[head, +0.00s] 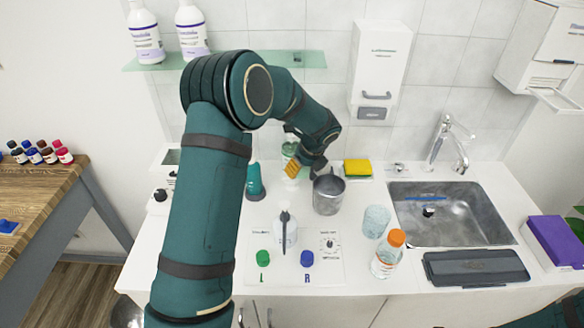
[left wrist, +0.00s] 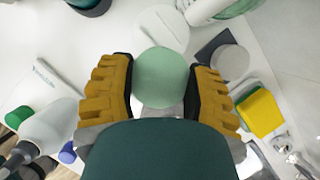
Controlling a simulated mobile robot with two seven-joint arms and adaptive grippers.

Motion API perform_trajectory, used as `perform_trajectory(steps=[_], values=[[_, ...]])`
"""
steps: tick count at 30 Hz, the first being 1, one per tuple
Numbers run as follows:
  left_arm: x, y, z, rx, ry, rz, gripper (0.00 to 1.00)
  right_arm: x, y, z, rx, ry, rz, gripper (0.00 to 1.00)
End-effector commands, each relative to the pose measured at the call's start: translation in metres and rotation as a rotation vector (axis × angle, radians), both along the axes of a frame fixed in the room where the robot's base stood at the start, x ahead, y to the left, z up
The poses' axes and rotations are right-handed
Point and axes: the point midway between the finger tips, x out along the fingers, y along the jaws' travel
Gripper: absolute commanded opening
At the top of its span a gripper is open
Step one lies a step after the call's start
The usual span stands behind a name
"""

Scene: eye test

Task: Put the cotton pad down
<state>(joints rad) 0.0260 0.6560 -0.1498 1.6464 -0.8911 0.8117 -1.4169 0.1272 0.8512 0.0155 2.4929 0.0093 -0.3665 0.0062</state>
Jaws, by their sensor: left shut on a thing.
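My left gripper (head: 295,168) reaches down over the back of the white counter, left of a steel cup (head: 328,197). In the left wrist view its two yellow fingers (left wrist: 163,95) stand apart on either side of a pale green round thing (left wrist: 162,77) and are shut on it. Only its smooth round face shows, so I cannot tell from its shape whether it is the cotton pad. A paler disc (left wrist: 229,63) shows by a dark square, right of the fingers. My right gripper is not in view.
A yellow sponge (head: 357,167) lies behind the cup. A white pump bottle (head: 285,235), a pale tumbler (head: 376,221) and an orange-capped bottle (head: 387,257) stand toward the front. The sink (head: 450,228) is at right. A glass shelf (head: 310,59) hangs behind my arm.

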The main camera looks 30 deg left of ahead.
Motion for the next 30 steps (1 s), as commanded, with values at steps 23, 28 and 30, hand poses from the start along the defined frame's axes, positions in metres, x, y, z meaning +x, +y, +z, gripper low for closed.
perform_trajectory(steps=[23, 28, 30], values=[[0.012, 0.038, -0.031, 0.000, 0.001, 0.000, 0.13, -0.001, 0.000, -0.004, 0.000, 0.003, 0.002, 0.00], [0.012, 0.038, -0.036, 0.000, 0.001, 0.000, 0.13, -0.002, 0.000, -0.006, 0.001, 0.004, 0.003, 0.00], [0.012, 0.038, -0.035, 0.000, 0.001, 0.001, 0.79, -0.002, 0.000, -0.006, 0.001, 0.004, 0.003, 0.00]])
